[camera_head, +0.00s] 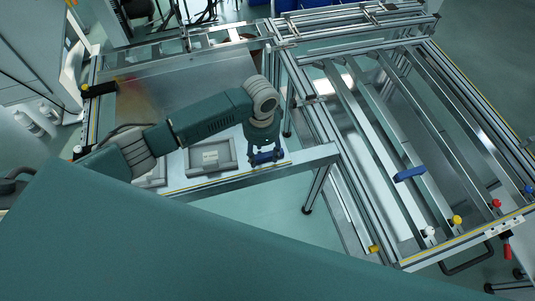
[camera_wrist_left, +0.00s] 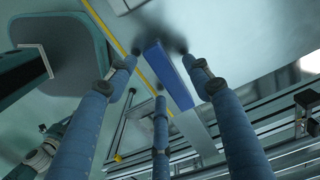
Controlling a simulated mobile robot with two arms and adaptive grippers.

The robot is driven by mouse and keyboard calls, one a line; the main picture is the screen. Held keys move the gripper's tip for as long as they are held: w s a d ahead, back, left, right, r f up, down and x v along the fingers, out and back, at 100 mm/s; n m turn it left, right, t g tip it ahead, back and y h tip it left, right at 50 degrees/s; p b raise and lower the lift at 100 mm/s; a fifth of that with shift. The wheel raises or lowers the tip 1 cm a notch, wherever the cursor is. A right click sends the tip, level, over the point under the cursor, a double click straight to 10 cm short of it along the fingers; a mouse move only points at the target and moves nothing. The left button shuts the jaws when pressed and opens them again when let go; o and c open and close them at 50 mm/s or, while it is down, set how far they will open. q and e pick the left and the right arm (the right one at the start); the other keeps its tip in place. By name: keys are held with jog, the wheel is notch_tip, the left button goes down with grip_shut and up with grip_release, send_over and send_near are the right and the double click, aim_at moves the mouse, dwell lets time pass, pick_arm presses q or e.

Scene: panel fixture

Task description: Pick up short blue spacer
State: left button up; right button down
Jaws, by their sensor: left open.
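A short blue spacer (camera_head: 265,157) lies at the front right of the white panel table, near its metal edge. My left gripper (camera_head: 264,150) is right over it, pointing down. In the left wrist view the blue spacer (camera_wrist_left: 168,75) shows as a slim bar between the spread fingers of my left gripper (camera_wrist_left: 165,75), with two fingers on its sides and one nearer its end. The gripper is open; whether a finger touches the spacer I cannot tell. Another blue piece (camera_head: 410,174) sits on a rail of the frame at the right. My right gripper is not in view.
A grey tray (camera_head: 212,157) lies on the table left of my gripper, with another partly hidden behind my arm. The aluminium rail frame (camera_head: 375,160) stands close on the right. Coloured knobs (camera_head: 457,220) line its front edge.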

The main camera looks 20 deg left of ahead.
pick_arm(q)
jog(key=shift+f, duration=0.65)
jog(key=c, duration=1.2)
jog(key=shift+c, duration=0.4)
jog(key=shift+r, duration=0.15)
